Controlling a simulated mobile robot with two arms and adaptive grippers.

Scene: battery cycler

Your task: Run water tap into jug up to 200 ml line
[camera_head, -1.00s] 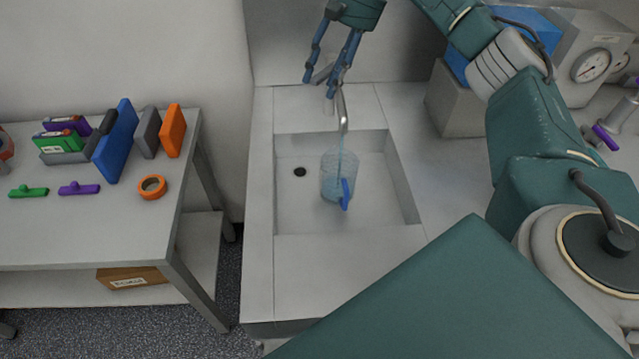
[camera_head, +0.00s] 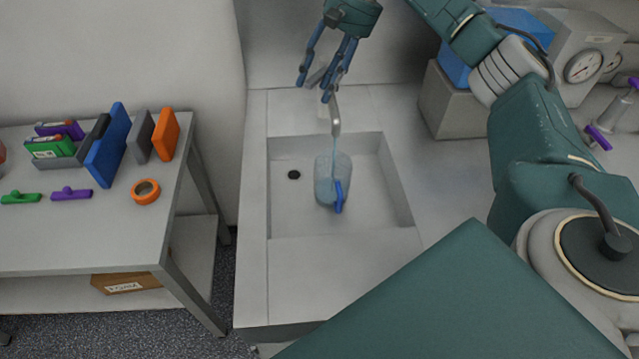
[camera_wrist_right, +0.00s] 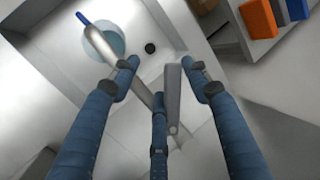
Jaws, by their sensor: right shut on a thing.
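A translucent blue jug (camera_head: 325,180) stands upright in the sink (camera_head: 300,225) under the metal tap (camera_head: 336,126), its darker blue handle towards me. A thin stream of water runs from the spout into the jug. The water level and the 200 ml line cannot be read. My right gripper (camera_head: 316,88) is at the tap's top, its blue fingers closed around the tap's lever. In the right wrist view, the lever (camera_wrist_right: 172,92) lies between the fingers, the spout (camera_wrist_right: 97,40) points away and part of the jug (camera_wrist_right: 113,37) shows beyond. My left gripper is not in view.
A table (camera_head: 95,235) at left holds an orange tape roll (camera_head: 146,191), clips and upright coloured cases. A blue box (camera_head: 470,60) and a gauge unit (camera_head: 580,65) stand right of the sink. The sink floor around the jug is clear, with a drain hole (camera_head: 294,175).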

